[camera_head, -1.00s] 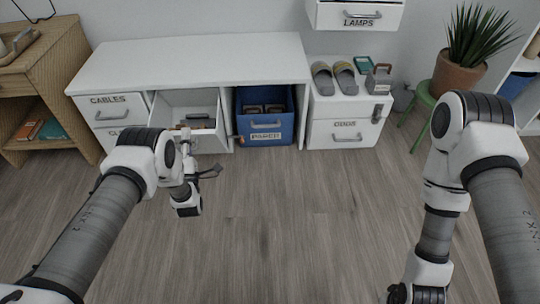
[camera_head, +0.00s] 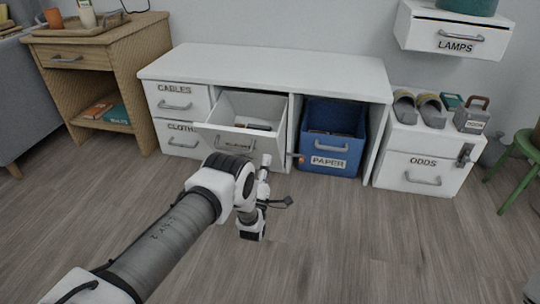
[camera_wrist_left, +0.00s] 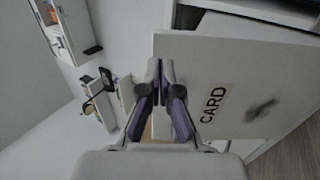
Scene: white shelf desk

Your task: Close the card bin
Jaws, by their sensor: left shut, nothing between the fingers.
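The card bin (camera_head: 245,108) is the white tilt-out bin left of the blue bin in the head view. It stands tilted open, with a few dark and brown things inside. Its white front (camera_wrist_left: 235,65) carries the CARD label in the left wrist view. My left gripper (camera_head: 265,163) is in front of this bin's lower right area in the head view. In the left wrist view its fingers (camera_wrist_left: 158,100) are shut and empty, close to the bin front; I cannot tell whether they touch it. My forearm and wrist partly cover the view below the bin. My right gripper is out of view.
The blue PAPER bin (camera_head: 332,150) stands just right of the card bin. CABLES (camera_head: 175,98) and CLOTH (camera_head: 177,142) drawers are to the left. The ODDS cabinet (camera_head: 424,172) is at the right. A wooden side table (camera_head: 145,70) stands at the left. The floor in front is clear.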

